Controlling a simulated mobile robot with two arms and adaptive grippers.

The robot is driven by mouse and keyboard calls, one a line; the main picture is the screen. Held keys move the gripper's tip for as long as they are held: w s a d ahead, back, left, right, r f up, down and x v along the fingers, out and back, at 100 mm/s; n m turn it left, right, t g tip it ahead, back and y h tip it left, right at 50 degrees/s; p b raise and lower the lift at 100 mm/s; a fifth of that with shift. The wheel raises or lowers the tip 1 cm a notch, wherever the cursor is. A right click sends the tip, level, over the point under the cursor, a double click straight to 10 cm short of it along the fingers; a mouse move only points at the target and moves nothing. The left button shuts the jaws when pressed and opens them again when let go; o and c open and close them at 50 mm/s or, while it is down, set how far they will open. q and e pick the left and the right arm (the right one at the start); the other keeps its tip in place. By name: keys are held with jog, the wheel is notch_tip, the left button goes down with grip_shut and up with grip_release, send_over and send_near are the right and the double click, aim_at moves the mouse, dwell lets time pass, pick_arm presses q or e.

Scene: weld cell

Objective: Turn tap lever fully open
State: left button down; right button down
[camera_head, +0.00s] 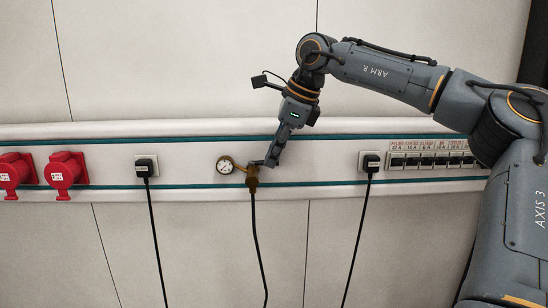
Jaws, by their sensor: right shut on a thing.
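A small brass tap (252,180) sits on the white wall rail, beside a round white gauge (225,166). A dark hose hangs straight down from the tap. My right gripper (265,163) points down and left at the top of the tap. It is shut on the tap lever, which is mostly hidden behind the fingers. How far the lever is turned cannot be told. My left gripper is not in view.
The white rail (330,190) runs across the wall. Black plugs with hanging cables (146,168) (371,163) stand on both sides of the tap. Red sockets (66,170) are at the left, and a row of black breakers (430,161) at the right.

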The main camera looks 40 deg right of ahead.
jog(key=a+m+h+b, duration=0.1)
jog(key=m, duration=0.3)
jog(key=a+m+h, duration=0.2)
jog(key=m, duration=0.2)
jog(key=a+m+g+h+b, duration=0.1)
jog(key=m, duration=0.2)
jog(key=shift+s+a+r+m+h+b, duration=0.2)
jog(key=shift+s+a+m+h+b, duration=0.1)
jog(key=shift+a+m, duration=0.1)
jog(key=shift+w+a+m+g+h+p, duration=0.25)
jog(key=shift+m+p, duration=0.3)
jog(key=shift+m, duration=0.2)
jog(key=shift+w+a+m+g+h+p, duration=0.15)
jog(key=shift+a+m+g+p, duration=0.15)
jog(key=shift+m+p, duration=0.4)
jog(key=shift+w+a+m+g+h+p, duration=0.25)
jog(key=shift+m+p, duration=0.15)
jog(key=shift+m, duration=0.45)
jog(key=shift+f, duration=0.1)
jog(key=c, duration=1.4)
grip_release()
